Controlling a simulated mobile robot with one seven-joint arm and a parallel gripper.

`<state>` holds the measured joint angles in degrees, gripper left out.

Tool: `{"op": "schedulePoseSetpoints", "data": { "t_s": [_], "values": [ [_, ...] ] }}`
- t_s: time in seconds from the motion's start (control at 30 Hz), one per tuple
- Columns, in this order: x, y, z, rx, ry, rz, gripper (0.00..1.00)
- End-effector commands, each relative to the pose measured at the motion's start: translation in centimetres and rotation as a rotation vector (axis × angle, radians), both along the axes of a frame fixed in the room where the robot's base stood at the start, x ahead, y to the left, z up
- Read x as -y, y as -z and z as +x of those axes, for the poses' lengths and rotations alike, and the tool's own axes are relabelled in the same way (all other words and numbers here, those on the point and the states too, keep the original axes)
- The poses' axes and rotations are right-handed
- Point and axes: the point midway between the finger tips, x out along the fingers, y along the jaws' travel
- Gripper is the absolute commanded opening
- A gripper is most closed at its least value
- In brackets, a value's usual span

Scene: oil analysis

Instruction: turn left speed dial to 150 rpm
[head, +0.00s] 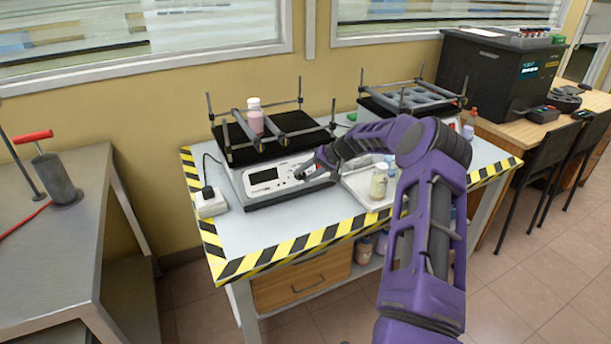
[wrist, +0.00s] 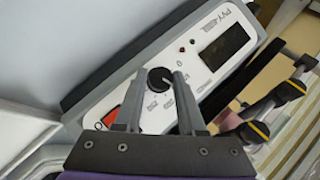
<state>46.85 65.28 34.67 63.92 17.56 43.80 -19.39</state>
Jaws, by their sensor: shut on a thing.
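The left shaker (head: 245,195) stands on the table with its sloping white front panel facing me; it also shows in the wrist view (wrist: 205,25). Its speed dial (wrist: 159,79) is a round black knob with a pale pointer mark, between the small dark screen (wrist: 227,47) and a red switch (wrist: 109,117). My gripper (wrist: 163,74) is shut on the dial, one finger on each side. In the head view my gripper (head: 308,170) is at the right part of the panel and hides the dial. Any reading on the screen is too small to tell.
A bottle with pink contents (head: 255,118) stands on the left shaker's platform between bars. A second shaker (head: 410,100) is behind my arm. A white tray (head: 357,188) with a yellowish bottle (head: 379,183) is at the right. A power socket (head: 210,203) sits left; the front table strip is clear.

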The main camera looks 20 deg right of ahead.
Motion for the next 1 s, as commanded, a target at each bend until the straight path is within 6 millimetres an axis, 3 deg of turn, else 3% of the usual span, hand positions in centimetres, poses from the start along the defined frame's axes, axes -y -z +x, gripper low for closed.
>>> {"op": "schedulePoseSetpoints", "data": {
  "t_s": [0.37,0.4,0.57,1.0],
  "values": [
    [-0.23,-0.02,0.03,0.000,-0.002,0.007,0.00],
    [-0.25,-0.02,0.04,0.000,-0.002,0.007,0.41],
    [-0.19,-0.02,0.03,0.000,-0.001,0.006,0.68],
    [0.61,-0.97,-0.60,0.002,0.002,0.002,0.68]
  ]
}}
